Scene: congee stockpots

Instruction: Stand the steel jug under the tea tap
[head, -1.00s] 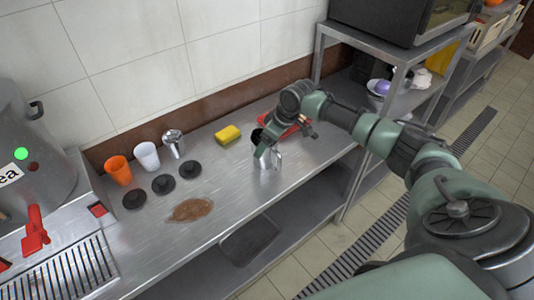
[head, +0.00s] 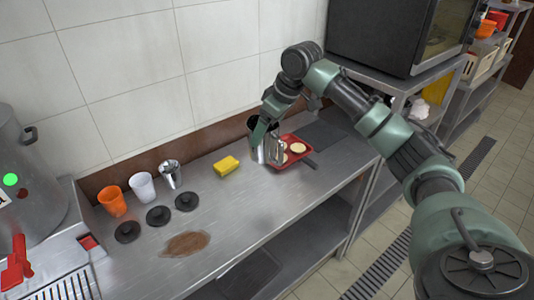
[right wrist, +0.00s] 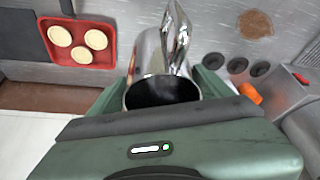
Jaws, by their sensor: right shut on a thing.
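The steel jug (head: 260,152) is in my right gripper (head: 267,140), held above the counter in front of the red tray. In the right wrist view the jug (right wrist: 150,52) sits between the green fingers (right wrist: 165,80), its dark mouth facing the camera and its handle on the far side. The tea urn (head: 30,175) stands at the far left of the head view, partly cut off. Its red tap (head: 17,265) is at the lower left, over a slotted drip tray (head: 72,289). My left gripper is not in view.
A yellow sponge (head: 227,165), a small steel pitcher (head: 171,176), a white cup (head: 143,187), an orange cup (head: 112,202) and several black lids (head: 158,215) lie between jug and urn. A brown spill (head: 186,243) is in front. The red tray (head: 300,143) holds pale round pieces.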

